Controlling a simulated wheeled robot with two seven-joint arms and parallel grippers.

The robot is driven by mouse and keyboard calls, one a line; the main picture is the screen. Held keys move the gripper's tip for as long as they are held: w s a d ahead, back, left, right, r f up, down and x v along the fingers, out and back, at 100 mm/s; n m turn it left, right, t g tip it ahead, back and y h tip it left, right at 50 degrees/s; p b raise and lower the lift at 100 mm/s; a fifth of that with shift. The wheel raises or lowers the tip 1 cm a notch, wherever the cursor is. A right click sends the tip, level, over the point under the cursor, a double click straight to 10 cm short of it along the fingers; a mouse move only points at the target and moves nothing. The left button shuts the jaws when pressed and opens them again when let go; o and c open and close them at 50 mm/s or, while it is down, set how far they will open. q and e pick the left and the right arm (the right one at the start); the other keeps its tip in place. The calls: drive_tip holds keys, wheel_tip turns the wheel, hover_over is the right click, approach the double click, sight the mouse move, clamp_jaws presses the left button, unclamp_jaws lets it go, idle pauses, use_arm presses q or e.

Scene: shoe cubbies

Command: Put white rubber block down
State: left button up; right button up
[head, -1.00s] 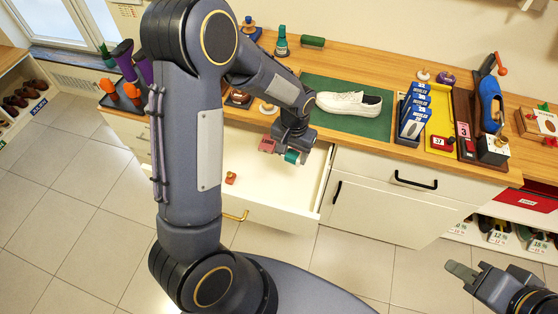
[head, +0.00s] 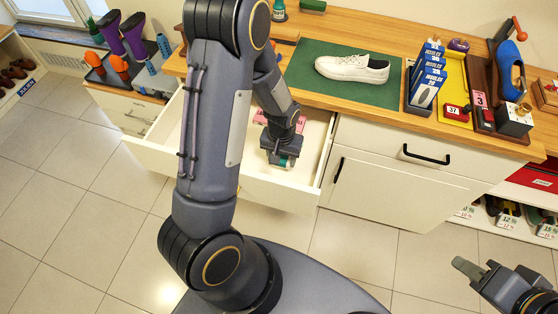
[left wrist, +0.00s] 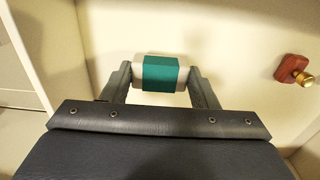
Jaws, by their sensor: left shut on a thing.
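The white rubber block (left wrist: 184,73) has a green band around its middle. In the left wrist view it lies crosswise between the two fingers of my left gripper (left wrist: 160,78), which is shut on its ends. In the head view my left gripper (head: 281,161) is inside the open drawer (head: 262,190), pointing down, with the block (head: 290,162) at its tip. The drawer floor is under the block; I cannot tell whether they touch. My right gripper (head: 468,268) is at the lower right over the floor, away from the drawer; its finger gap is unclear.
A small red piece with a brass knob (left wrist: 291,69) is in the drawer, right of the block in the left wrist view. A white shoe (head: 352,68) lies on a green mat (head: 310,75). Blue boxes (head: 428,78) and a yellow tray (head: 454,72) stand on the counter.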

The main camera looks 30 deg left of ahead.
sight(282, 165)
use_arm(q)
drive_tip(key=shift+f, duration=1.95)
drive_tip(key=shift+f, duration=0.1)
drive_tip(key=shift+f, duration=0.15)
drive_tip(key=o, duration=1)
wheel_tip(282, 165, up, 12)
drive_tip(key=shift+r, duration=0.2)
drive_tip(key=s+d+r+t+h, duration=0.2)
drive_tip(key=s+r, duration=0.6)
drive_tip(key=s+d+r+m+t+h, duration=0.1)
drive_tip(key=s+d+r+t, duration=0.1)
drive_tip(key=s+r, duration=0.7)
drive_tip(key=shift+d+t+h, duration=0.15)
drive_tip(key=shift+t+h, duration=0.25)
drive_tip(key=shift+t, duration=0.3)
